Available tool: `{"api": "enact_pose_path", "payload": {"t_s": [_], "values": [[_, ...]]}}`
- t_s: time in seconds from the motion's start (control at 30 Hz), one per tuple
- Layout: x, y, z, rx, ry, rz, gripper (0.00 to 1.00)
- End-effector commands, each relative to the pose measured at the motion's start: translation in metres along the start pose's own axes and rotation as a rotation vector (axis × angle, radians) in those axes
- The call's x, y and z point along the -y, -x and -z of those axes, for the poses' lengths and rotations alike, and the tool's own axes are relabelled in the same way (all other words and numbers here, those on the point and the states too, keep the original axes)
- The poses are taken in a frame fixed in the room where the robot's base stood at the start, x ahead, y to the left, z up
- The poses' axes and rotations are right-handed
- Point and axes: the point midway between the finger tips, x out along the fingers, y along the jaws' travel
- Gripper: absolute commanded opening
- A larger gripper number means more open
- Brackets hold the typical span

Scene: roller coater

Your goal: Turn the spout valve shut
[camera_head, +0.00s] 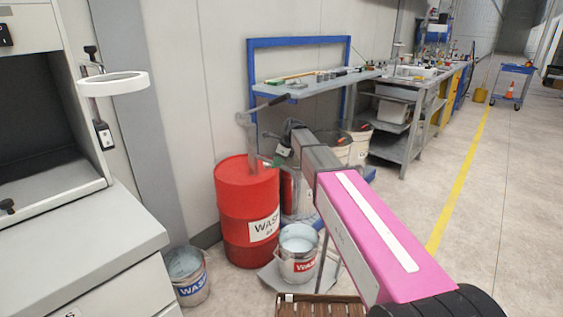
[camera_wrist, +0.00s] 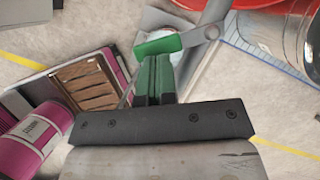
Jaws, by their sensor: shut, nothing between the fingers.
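The spout valve's green handle (camera_wrist: 160,46) shows near the top middle of the wrist view. It is joined to a grey metal spout (camera_wrist: 214,22) that runs up to the right. My gripper (camera_wrist: 160,64) has its green fingers shut together and empty, with the tips right at the near side of the handle. I cannot tell whether they touch it. In the head view, the red drum (camera_head: 246,205) carries a hand pump (camera_head: 246,130), and my arm reaches in beside it. There the gripper and valve are small and partly hidden by my arm.
A waste bucket (camera_head: 298,262) stands on a grey tray in front of the drum. Another bucket (camera_head: 187,275) is at its left. A grey cabinet (camera_head: 90,250) fills the left. A blue-framed shelf (camera_head: 300,85) is behind. Open floor lies right of my arm.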

Motion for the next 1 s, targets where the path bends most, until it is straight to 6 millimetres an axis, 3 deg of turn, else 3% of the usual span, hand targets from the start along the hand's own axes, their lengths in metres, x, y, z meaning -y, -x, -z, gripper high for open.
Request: {"api": "enact_pose_path", "payload": {"t_s": [0.33, 1.0], "values": [[-0.008, -0.006, -0.015, 0.000, -0.269, 0.109, 0.00], [-0.008, -0.012, -0.029, -0.001, -0.271, 0.108, 0.00]]}}
